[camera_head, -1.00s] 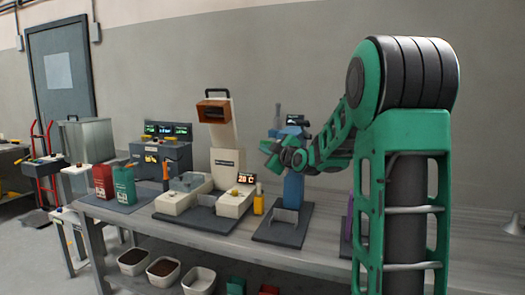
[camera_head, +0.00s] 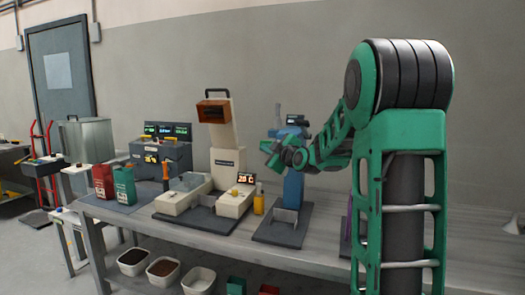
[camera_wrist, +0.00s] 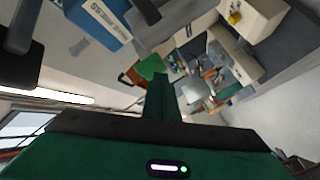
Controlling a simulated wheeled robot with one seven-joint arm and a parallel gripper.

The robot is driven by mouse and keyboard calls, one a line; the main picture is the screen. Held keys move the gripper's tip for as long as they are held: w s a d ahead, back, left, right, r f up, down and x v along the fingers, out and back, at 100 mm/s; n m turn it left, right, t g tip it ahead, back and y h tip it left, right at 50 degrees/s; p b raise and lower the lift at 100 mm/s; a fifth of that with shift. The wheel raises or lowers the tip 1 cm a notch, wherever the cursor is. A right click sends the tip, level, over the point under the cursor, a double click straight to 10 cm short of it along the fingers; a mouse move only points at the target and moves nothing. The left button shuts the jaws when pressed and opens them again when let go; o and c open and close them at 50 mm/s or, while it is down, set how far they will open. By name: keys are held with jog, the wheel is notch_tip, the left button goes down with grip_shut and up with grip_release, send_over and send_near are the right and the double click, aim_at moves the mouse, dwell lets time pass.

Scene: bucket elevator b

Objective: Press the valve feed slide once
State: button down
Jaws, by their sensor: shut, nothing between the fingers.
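A blue upright device (camera_head: 293,188) with a small dark display on top (camera_head: 297,120) stands on a dark base plate on the bench. I cannot make out which part is the valve feed slide. My gripper (camera_head: 268,147) is shut and empty, at the upper left of the blue device and partly in front of it. My arm hides part of the device's upper body, and I cannot tell whether the gripper touches it.
Red (camera_head: 103,181) and green (camera_head: 124,185) bags stand farther left. White bins (camera_head: 198,280) sit below the bench (camera_head: 215,234).

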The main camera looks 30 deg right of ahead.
jog(key=shift+w+d, duration=0.65)
jog(key=shift+d, duration=0.2)
dwell(1.1)
jog(key=shift+s+a, duration=1.05)
jog(key=shift+a, duration=0.3)
jog(key=s+a, duration=0.1)
jog(key=a, duration=0.1)
jog(key=s+a, duration=0.2)
dwell(0.4)
dwell(0.6)
